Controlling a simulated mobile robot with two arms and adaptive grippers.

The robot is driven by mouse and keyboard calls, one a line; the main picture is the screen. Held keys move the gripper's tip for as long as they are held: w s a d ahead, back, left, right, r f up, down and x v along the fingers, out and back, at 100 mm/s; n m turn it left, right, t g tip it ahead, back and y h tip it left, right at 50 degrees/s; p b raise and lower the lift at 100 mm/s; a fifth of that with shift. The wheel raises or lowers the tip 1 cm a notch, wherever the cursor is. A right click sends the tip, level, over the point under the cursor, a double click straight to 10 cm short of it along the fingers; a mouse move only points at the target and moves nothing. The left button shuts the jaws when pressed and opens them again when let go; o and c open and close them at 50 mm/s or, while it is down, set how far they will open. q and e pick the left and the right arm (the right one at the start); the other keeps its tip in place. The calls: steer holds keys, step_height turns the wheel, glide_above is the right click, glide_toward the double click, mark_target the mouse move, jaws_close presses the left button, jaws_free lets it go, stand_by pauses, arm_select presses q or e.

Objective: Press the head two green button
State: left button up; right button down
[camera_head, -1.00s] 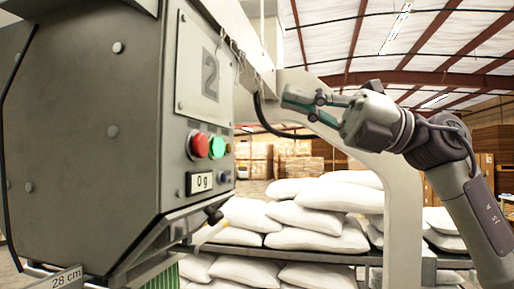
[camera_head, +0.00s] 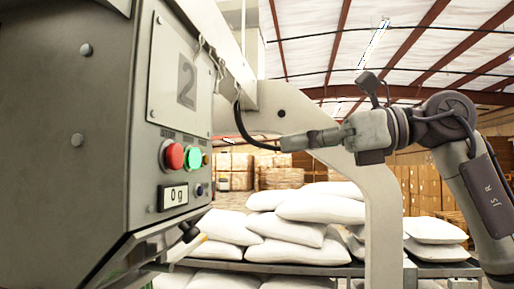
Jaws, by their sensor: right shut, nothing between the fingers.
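The green button (camera_head: 194,158) is lit on the front panel of the grey machine head (camera_head: 75,130) marked with a large 2. A red button (camera_head: 172,156) sits just left of it. My left gripper is not in view.
A pale curved frame post (camera_head: 380,215) stands behind my right gripper. A black cable (camera_head: 243,125) hangs between the panel and the gripper. White sacks (camera_head: 300,225) are stacked on a rack below. Boxes stand farther back.

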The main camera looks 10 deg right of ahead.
mark_target(199, 157)
steer(key=p+x, duration=0.4)
steer(key=x, duration=0.7)
steer(key=shift+a+r, duration=0.1)
steer(key=shift+a, duration=0.2)
steer(key=shift+p+x, duration=0.3)
steer(key=shift+x, duration=0.55)
steer(key=shift+w+d, duration=0.1)
